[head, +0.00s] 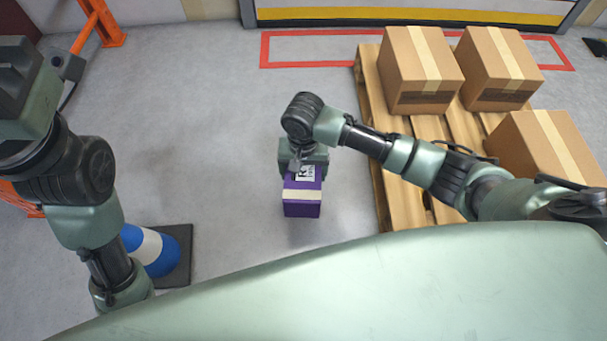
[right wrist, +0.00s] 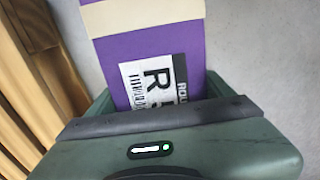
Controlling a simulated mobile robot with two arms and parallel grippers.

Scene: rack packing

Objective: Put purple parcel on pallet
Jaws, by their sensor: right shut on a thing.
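The purple parcel (head: 302,208) has a pale tape band and a white label. In the head view it hangs under my right gripper (head: 303,168), left of the pallet. In the right wrist view the parcel (right wrist: 150,45) sits between the jaws of my right gripper (right wrist: 165,112), which are shut on it. The wooden pallet (head: 392,205) lies on the floor at the right of the head view, and its edge (right wrist: 25,95) shows at the left of the right wrist view. My left arm shows at the left of the head view, but its fingertips are not visible.
Three brown cartons stand on the pallet: back left (head: 418,70), back right (head: 498,68) and right (head: 550,145). Bare slats show near the pallet's front left, partly behind my right arm. Open floor lies left of the parcel.

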